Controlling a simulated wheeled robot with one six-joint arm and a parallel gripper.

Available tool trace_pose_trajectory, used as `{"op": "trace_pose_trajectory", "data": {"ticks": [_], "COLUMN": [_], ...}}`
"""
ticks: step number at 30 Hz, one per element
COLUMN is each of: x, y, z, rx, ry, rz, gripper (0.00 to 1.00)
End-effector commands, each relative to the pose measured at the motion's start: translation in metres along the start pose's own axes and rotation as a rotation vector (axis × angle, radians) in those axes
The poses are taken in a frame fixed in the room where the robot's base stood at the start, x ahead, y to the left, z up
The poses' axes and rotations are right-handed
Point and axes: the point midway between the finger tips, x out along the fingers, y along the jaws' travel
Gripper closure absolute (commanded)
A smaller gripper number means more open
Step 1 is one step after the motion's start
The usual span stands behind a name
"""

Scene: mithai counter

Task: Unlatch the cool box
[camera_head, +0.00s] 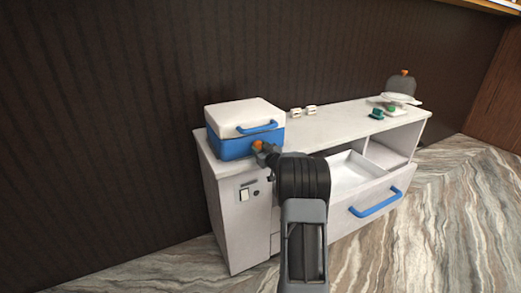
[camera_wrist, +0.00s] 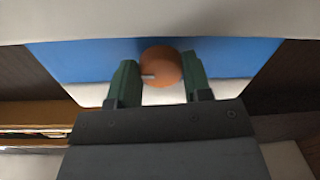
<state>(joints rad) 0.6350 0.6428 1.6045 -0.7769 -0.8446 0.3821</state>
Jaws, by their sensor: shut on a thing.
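The cool box (camera_head: 228,147) has a blue body, a white lid (camera_head: 240,113) and a blue handle (camera_head: 258,129) on the lid's front. It stands on the left end of the white counter, and its lid is down. An orange round knob, the latch (camera_wrist: 160,66), is on the blue front in the wrist view. My gripper (camera_wrist: 160,80) has its two green fingers on either side of this knob and is shut on it. In the head view my gripper (camera_head: 261,148) reaches the box's lower right front, and my arm hides part of the counter behind it.
The white counter (camera_head: 340,118) holds two small pale blocks (camera_head: 304,111), a green item (camera_head: 376,114) and a cake stand with a grey dome (camera_head: 401,84). An open drawer with a blue handle (camera_head: 376,202) juts out at the right. The dark wall is close behind.

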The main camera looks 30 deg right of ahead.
Motion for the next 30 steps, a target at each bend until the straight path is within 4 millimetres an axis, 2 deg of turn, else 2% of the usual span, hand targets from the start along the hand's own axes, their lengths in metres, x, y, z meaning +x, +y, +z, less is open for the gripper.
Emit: {"op": "trace_pose_trajectory", "data": {"ticks": [11, 30], "x": [-0.0001, -0.0001], "y": [0.0003, 0.0017], "z": [0.0030, 0.0015], "rx": [-0.129, -0.723], "ry": [-0.005, -0.035], "rz": [0.000, -0.005], "gripper": [0.79, 0.79]}}
